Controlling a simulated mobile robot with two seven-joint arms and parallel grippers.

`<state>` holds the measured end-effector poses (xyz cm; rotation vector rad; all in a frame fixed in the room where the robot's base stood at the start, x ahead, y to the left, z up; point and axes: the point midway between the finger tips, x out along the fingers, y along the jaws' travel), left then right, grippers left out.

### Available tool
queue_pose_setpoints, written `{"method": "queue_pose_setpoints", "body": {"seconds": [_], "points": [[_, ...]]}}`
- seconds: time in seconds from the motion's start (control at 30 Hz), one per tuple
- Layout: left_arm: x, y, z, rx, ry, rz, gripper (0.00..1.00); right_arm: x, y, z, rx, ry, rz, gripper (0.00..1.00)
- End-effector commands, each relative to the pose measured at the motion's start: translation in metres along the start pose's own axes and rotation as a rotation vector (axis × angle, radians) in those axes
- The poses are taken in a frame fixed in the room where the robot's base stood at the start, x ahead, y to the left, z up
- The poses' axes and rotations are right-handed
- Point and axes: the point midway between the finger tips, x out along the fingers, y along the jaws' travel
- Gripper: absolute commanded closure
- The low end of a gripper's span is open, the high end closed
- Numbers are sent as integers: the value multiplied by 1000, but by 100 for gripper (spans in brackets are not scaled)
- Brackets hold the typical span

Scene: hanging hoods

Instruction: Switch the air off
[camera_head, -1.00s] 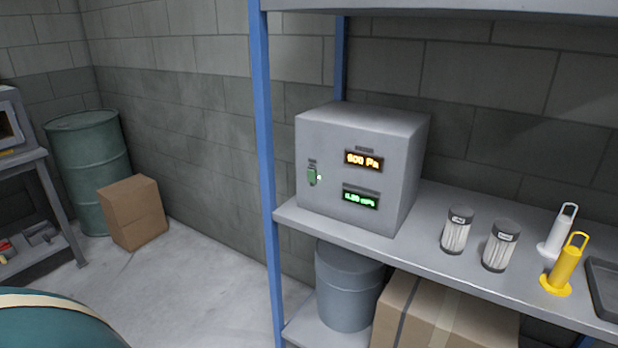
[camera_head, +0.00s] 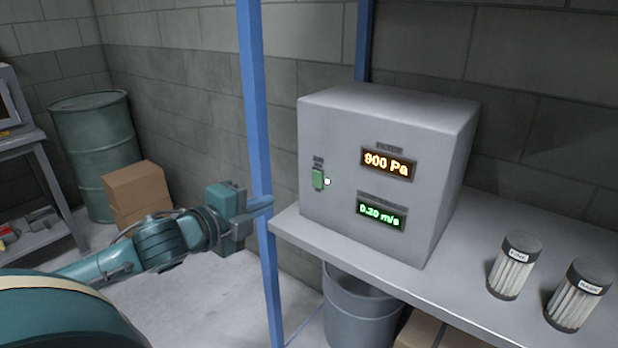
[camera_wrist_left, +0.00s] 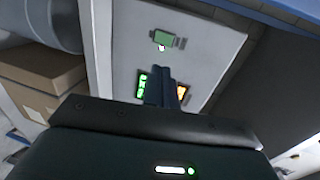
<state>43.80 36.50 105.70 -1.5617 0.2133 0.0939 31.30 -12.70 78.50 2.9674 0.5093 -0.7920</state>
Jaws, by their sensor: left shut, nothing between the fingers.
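A grey control box (camera_head: 335,222) stands on the shelf. On its front are a green switch (camera_head: 318,179) at the left with a small pale light (camera_head: 327,181) beside it, an orange display (camera_head: 388,164) reading 900 Pa, and a green display (camera_head: 381,214) reading 0.20 m/s. My left gripper (camera_head: 262,204) is shut and empty, left of the box by the blue post, apart from the switch. In the left wrist view the shut fingers (camera_wrist_left: 161,85) point toward the box front, partly covering the displays; the switch (camera_wrist_left: 164,39) shows beyond them. My right gripper is not in view.
The blue post (camera_head: 255,120) stands close to my left gripper. Two filter canisters (camera_head: 515,265) (camera_head: 578,295) stand on the shelf (camera_head: 455,285) to the right. A grey bin (camera_head: 360,310) is below the shelf. A drum and cartons are at the back left.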

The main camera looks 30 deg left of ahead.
Motion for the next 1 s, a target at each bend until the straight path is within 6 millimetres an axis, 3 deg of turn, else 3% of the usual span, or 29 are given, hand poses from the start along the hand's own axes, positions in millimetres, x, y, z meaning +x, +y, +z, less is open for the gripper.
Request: {"method": "queue_pose_setpoints", "body": {"seconds": [0.47,1.0], "points": [[4,-2,-1,5,2,-4,100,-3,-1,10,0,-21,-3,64],[54,-4,0,4,0,-6,100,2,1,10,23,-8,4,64]]}}
